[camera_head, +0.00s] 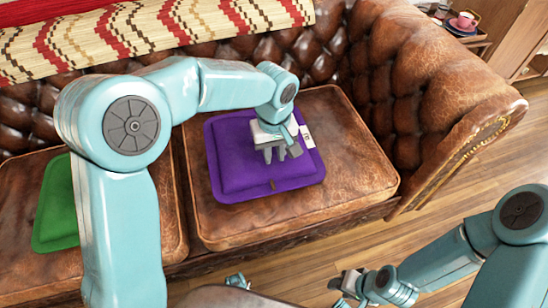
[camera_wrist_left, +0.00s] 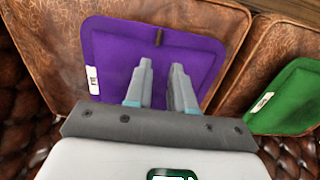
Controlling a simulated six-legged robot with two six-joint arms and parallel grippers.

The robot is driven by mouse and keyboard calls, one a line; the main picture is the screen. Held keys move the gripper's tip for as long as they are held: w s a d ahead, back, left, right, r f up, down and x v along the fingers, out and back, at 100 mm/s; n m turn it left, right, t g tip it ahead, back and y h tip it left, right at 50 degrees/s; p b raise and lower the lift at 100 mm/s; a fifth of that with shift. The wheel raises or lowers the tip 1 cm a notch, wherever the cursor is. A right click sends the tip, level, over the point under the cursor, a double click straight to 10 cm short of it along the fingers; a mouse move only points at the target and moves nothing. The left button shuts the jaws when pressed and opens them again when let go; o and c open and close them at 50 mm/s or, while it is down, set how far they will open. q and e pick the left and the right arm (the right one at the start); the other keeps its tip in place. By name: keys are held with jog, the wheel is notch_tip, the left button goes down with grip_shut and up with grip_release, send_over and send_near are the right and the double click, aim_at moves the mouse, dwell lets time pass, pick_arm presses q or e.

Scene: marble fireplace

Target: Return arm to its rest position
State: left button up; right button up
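My left arm reaches over a brown leather sofa in the head view. Its gripper (camera_head: 282,152) is above the purple cushion (camera_head: 232,172). In the left wrist view my left gripper (camera_wrist_left: 163,72) has its two fingers apart with nothing between them, and the purple cushion (camera_wrist_left: 120,50) lies beyond them. My right arm shows at the lower right of the head view, with its gripper (camera_head: 345,285) low over the wooden floor; its fingers are too small to judge.
A green cushion (camera_head: 57,210) lies on the sofa's left seat (camera_head: 20,190), partly behind my left arm. The sofa's armrest (camera_head: 450,110) rises on the right. A patterned blanket (camera_head: 150,30) hangs over the backrest.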

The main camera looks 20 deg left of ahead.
dwell(0.5)
pick_arm(q)
jog(key=s+d+f+m+h, duration=0.15)
jog(key=s+f, duration=0.25)
jog(key=f, duration=0.4)
jog(key=s+d+f+m+h, duration=0.15)
jog(key=s+f, duration=0.25)
jog(key=f, duration=0.4)
jog(key=s+a+f+m+h, duration=0.1)
jog(key=s+f, duration=0.3)
jog(key=s, duration=0.3)
jog(key=s+a+f, duration=0.1)
jog(key=s+f, duration=0.3)
jog(key=s, duration=0.2)
notch_tip(320, 180, up, 19)
jog(key=p, duration=1.9)
jog(key=shift+w, duration=0.3)
jog(key=shift+f, duration=0.15)
jog(key=shift+a+t, duration=0.1)
jog(key=shift+t, duration=0.2)
